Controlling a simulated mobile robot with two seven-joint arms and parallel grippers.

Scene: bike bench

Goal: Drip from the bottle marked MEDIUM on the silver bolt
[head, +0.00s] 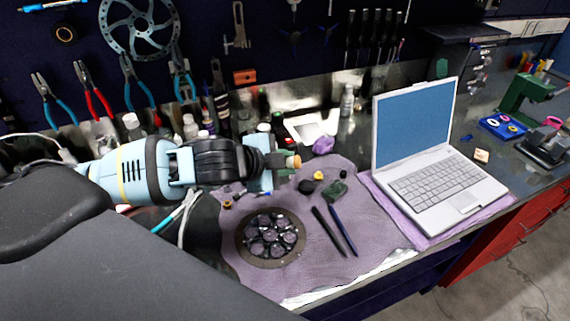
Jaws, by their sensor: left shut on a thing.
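My left gripper (279,166) reaches in from the left over the purple mat. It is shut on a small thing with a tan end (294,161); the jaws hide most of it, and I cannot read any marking. No label reading MEDIUM is legible anywhere. Several small parts lie on the mat below and beside the gripper, and a round dark metal piece (245,245) with several shiny round parts inside lies below it. I cannot tell which small part is the silver bolt. My right gripper is not in view.
Several bottles, one of them a pale bottle (347,101), stand along the back wall. An open laptop (440,180) stands right of the mat (375,240). Two dark pens (343,231) and a green lump (336,190) lie on the mat. The mat's front right is clear.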

